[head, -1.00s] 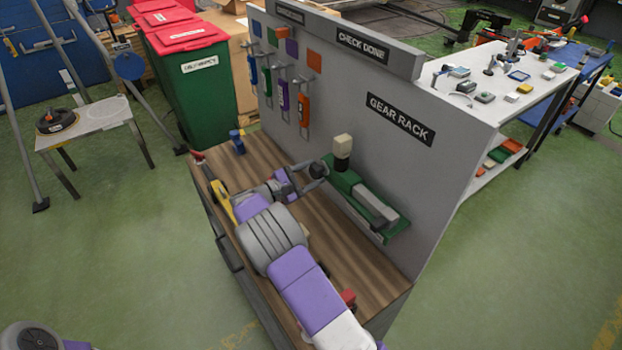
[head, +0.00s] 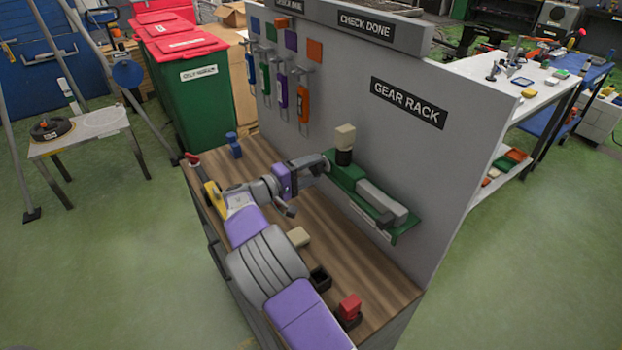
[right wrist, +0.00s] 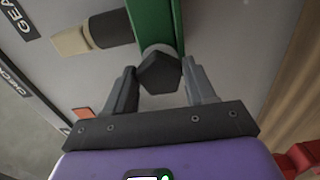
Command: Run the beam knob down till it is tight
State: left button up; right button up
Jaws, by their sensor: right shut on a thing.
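The beam knob (right wrist: 158,73) is a dark, faceted knob at the near end of the green beam (right wrist: 153,20). In the right wrist view it sits between my right gripper's two grey fingertips (right wrist: 160,76), and the gripper is shut on it. In the head view my right gripper (head: 309,167) is at the left end of the green beam (head: 345,182), on the grey panel; fingers and wrist mostly hide the knob there. A grey block (head: 381,201) lies along the beam, and a dark post with a beige top (head: 344,138) stands up from it. My left gripper is out of view.
The wooden bench top (head: 262,152) holds a blue piece (head: 233,145), a beige block (head: 299,237), a dark open box (head: 320,278) and a red piece (head: 350,307). The grey panel (head: 400,150) rises behind. Coloured tools hang at its left.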

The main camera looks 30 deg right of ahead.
jog(key=m+b, duration=0.3)
jog(key=shift+f+m+b, duration=0.25)
jog(key=shift+m+b, duration=0.05)
jog(key=shift+m, duration=0.1)
jog(key=shift+r+m+b, duration=0.1)
jog(key=shift+m+b, duration=0.4)
jog(key=shift+m, duration=0.2)
jog(key=shift+r+m+b, duration=0.1)
jog(key=shift+m+b, duration=0.3)
jog(key=shift+m, duration=0.7)
jog(key=o, duration=0.9)
jog(key=shift+o, duration=0.2)
jog(key=shift+a, duration=0.1)
